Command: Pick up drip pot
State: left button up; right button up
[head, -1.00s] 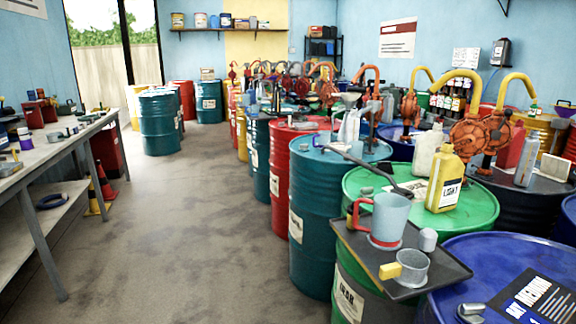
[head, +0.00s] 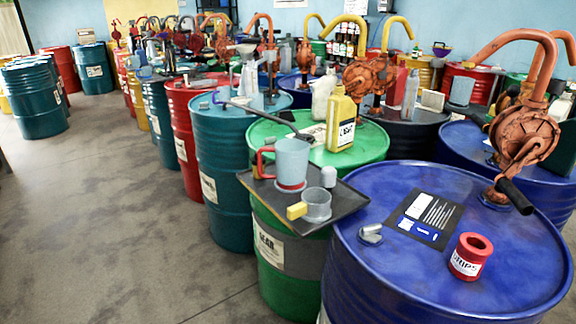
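A small red pot (head: 470,257) with a round opening on top and a white label, which seems to read "DRIPS", stands upright on the blue drum (head: 400,285) at the front right. It stands apart from the dark printed card (head: 427,217) on the same drum lid. Nothing touches the pot. Neither of my grippers shows in the head view.
A red hand pump (head: 522,140) with a dark handle rises behind the pot. A metal cap (head: 371,234) lies left of the card. A dark tray (head: 268,196) holds a jug (head: 292,160) and a yellow-handled cup (head: 317,205). Floor at left is clear.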

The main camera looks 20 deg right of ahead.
aim_at(473, 251)
jog(key=z, duration=1.8)
jog(key=j, duration=0.1)
